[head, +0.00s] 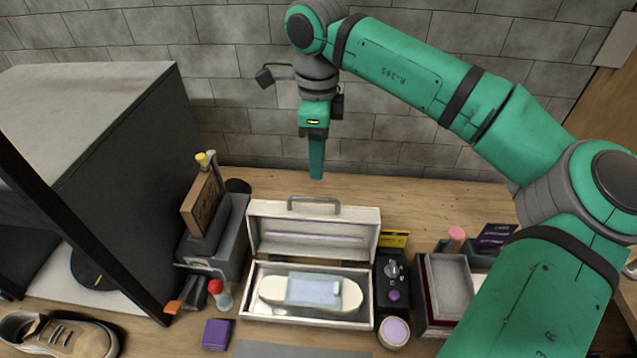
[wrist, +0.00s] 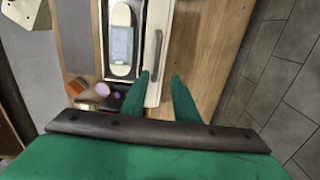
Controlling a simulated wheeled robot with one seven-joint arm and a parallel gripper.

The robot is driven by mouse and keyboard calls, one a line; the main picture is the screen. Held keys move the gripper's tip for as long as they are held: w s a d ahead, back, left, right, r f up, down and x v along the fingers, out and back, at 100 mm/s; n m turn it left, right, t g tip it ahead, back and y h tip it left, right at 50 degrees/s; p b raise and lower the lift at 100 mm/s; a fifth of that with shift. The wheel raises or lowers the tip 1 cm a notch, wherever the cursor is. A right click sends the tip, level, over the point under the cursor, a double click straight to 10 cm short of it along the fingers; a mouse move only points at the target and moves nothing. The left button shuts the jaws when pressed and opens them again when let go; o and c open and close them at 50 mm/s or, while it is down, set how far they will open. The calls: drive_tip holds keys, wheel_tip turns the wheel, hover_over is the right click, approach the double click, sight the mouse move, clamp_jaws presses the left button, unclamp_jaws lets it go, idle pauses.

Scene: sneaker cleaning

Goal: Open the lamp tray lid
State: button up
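The lamp tray (head: 244,298) is a pale box on the wooden table, with a long white rounded thing with a pale blue panel (head: 314,291) inside. Its lid (head: 350,225) is raised and tilted back along the far side. The lid's grey handle (head: 290,204) is at its top edge. The wrist view also shows the lid (wrist: 165,20), the handle (wrist: 153,62) and the white rounded thing (wrist: 122,16). My gripper (head: 316,178) points down above and behind the lid, apart from the handle. In the wrist view its two fingers (wrist: 160,74) are spread and empty.
A large dark-sided box (head: 140,170) stands at the left, with a grey stand holding a brown brush-like block (head: 203,205) beside it. A black device with knobs (head: 391,280) and a grey open bin (head: 447,285) stand right of the tray. A stone wall is close behind.

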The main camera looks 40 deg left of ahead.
sight(313, 198)
drive_tip(key=f, duration=0.2)
drive_tip(key=s+f, duration=0.1)
drive_tip(key=f, duration=0.5)
drive_tip(key=shift+s+a, duration=0.3)
drive_tip(key=shift+a, duration=0.05)
drive_tip(key=shift+f, duration=0.2)
drive_tip(key=shift+w+d+f, duration=0.15)
drive_tip(key=shift+w+f, duration=0.05)
clamp_jaws()
